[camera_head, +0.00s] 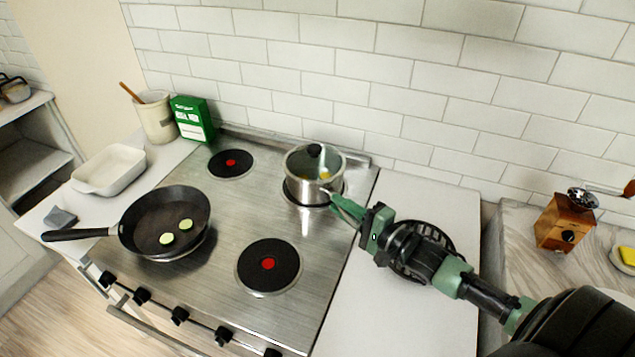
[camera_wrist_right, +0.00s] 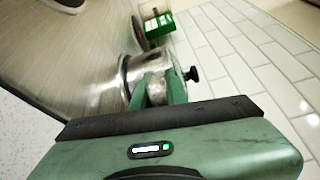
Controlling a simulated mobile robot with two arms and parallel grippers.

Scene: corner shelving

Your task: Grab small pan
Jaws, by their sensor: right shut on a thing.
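The small pan (camera_head: 302,191) is a shiny steel pot with a glass lid (camera_head: 315,162) and black knob. It stands upright on the back right burner of the stove. My right gripper (camera_head: 340,207) reaches in from the right and is shut on the pan's handle, which the fingers mostly hide. In the right wrist view the gripper (camera_wrist_right: 156,90) is at the side of the steel pan (camera_wrist_right: 108,72), with the lid knob just beyond. My left gripper is in neither view.
A black frying pan (camera_head: 140,220) with two green slices sits at the front left of the stove (camera_head: 215,270). A white dish (camera_head: 108,172), utensil crock (camera_head: 157,118) and green box (camera_head: 192,120) stand to the left. A wooden grinder (camera_head: 565,225) stands at right. The front right burner is bare.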

